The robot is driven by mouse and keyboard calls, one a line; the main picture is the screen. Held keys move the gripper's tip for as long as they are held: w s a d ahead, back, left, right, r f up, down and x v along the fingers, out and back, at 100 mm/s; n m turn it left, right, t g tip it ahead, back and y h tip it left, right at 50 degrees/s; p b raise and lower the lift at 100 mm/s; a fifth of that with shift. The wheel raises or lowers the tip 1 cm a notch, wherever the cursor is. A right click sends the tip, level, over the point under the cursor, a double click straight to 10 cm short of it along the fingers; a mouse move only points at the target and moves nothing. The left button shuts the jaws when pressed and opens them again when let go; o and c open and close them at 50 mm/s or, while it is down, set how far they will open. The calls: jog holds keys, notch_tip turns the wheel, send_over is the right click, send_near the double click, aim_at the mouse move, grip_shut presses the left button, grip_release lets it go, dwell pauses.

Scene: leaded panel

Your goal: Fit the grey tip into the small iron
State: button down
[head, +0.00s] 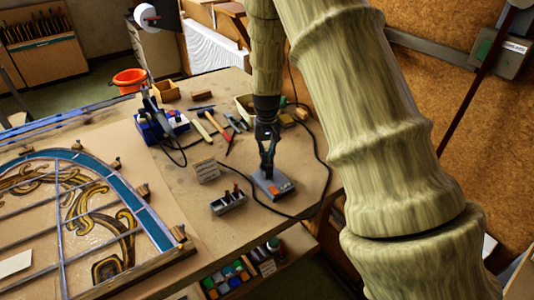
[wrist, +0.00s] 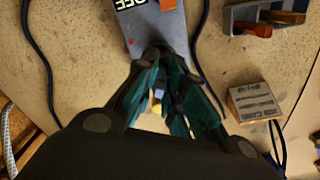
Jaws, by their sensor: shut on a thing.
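My gripper (head: 267,158) points down just above a grey box with an orange mark (head: 272,185), near the right side of the bench. In the wrist view its dark green fingers (wrist: 158,62) converge in front of that box (wrist: 150,28). A small grey-blue piece (wrist: 158,94), with yellow beside it, shows between them; it looks like the grey tip, mostly hidden by the fingers. I cannot tell whether it touches the box. A blue stand (head: 158,124) with a dark upright tool stands farther left on the bench. I cannot tell which thing is the small iron.
A grey rack with brown-topped pieces (head: 229,202) and a lettered wooden block (head: 205,170) stand nearby. A black cable (head: 318,150) loops around the box. Hand tools (head: 217,126) lie behind. The leaded panel (head: 75,215) fills the left. Bare bench (head: 255,235) lies in front.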

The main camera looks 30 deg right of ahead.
aim_at(267, 151)
jog(key=shift+f, duration=0.15)
jog(key=c, duration=1.4)
grip_release()
notch_tip(267, 151, up, 12)
